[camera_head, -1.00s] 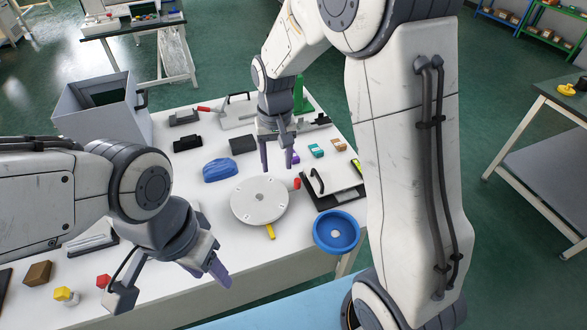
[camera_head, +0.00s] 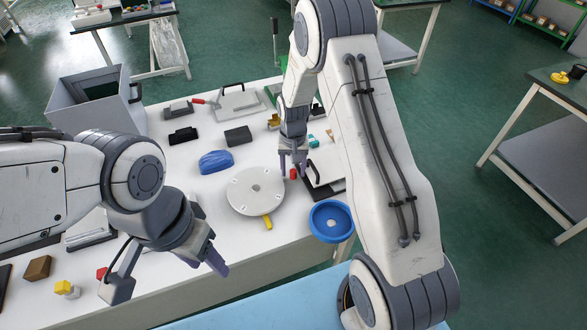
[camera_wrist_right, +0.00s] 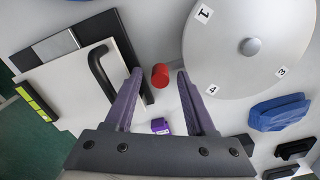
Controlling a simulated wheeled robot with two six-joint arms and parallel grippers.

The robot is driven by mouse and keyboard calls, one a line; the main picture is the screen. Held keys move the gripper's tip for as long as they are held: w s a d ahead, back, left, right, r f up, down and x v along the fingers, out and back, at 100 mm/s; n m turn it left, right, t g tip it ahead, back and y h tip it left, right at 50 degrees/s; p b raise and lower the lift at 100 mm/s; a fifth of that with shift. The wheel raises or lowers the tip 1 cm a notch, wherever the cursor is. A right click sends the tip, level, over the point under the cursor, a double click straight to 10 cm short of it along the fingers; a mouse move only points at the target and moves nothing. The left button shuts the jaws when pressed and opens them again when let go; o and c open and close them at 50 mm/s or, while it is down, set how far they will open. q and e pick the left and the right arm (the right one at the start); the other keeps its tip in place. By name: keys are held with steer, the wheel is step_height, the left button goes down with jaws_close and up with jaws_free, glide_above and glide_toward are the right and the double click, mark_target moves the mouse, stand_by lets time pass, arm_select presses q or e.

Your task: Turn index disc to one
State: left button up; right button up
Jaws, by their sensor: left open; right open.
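The index disc (camera_head: 256,191) is a pale grey round plate lying on the white table. The right wrist view shows the disc (camera_wrist_right: 245,70) with a central hub and the labels 1 (camera_wrist_right: 204,13), 3 (camera_wrist_right: 282,72) and 4 (camera_wrist_right: 212,89). A yellow pointer (camera_head: 267,222) sits at its front rim in the head view. A red knob (camera_head: 293,173) stands by its right rim; whether it joins the disc is unclear. My right gripper (camera_head: 293,170) is open, its fingers on either side of the red knob (camera_wrist_right: 160,75). My left gripper (camera_head: 216,262) is open and empty near the front edge.
A blue bowl (camera_head: 332,207) stands right of the disc. A board with a black handle (camera_head: 320,178) lies close to my right gripper. A blue lump (camera_head: 215,162) and a dark block (camera_head: 238,136) lie behind the disc. A grey bin (camera_head: 95,112) stands at back left.

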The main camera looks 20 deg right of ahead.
steer(key=shift+f, duration=0.2)
jaws_close()
stand_by(1.4)
